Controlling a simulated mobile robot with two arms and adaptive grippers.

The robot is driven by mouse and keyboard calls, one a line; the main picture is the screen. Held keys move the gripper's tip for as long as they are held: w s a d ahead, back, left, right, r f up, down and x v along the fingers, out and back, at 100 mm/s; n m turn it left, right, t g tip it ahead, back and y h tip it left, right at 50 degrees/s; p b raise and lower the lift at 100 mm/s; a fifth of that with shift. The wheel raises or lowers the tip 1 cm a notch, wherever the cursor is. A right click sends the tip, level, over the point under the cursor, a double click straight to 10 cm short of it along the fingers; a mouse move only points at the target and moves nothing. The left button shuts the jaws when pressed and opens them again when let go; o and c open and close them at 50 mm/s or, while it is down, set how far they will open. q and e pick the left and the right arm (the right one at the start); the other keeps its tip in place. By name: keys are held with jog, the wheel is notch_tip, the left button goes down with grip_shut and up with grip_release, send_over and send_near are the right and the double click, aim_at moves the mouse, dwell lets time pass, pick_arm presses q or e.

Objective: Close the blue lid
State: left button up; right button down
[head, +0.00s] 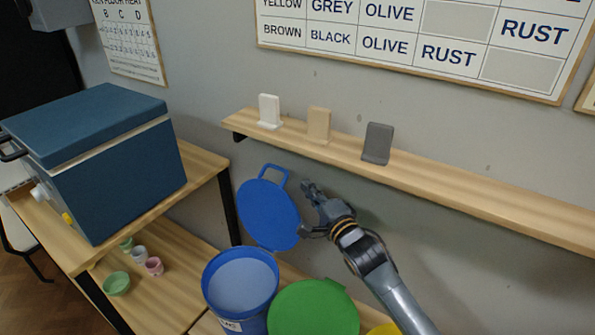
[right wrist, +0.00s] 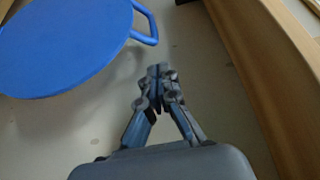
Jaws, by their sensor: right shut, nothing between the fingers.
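The blue lid (head: 268,214) stands open and tilted up behind the blue bucket (head: 240,282), with its handle loop at the top. The bucket is open and pale blue-grey inside. My right gripper (head: 308,190) is shut and empty, just right of the lid's upper edge and below the shelf. In the right wrist view the gripper (right wrist: 160,72) points up the picture, with the blue lid (right wrist: 60,45) to its left and a gap between them. I cannot tell from the head view whether the arm touches the lid's lower right edge. My left gripper is out of view.
A green lid (head: 313,308) covers a container right of the blue bucket, with a yellow one (head: 384,329) beyond. A wooden shelf (head: 480,198) with white, tan and grey tiles runs above my right arm. A blue chest (head: 110,170) and small cups stand at left.

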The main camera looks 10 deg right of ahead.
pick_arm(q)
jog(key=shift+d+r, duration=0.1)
pick_arm(e)
jog(key=x, duration=0.7)
jog(key=shift+w+f, duration=0.1)
jog(key=shift+w, duration=0.2)
jog(key=shift+s+a, duration=0.1)
jog(key=shift+a, duration=0.05)
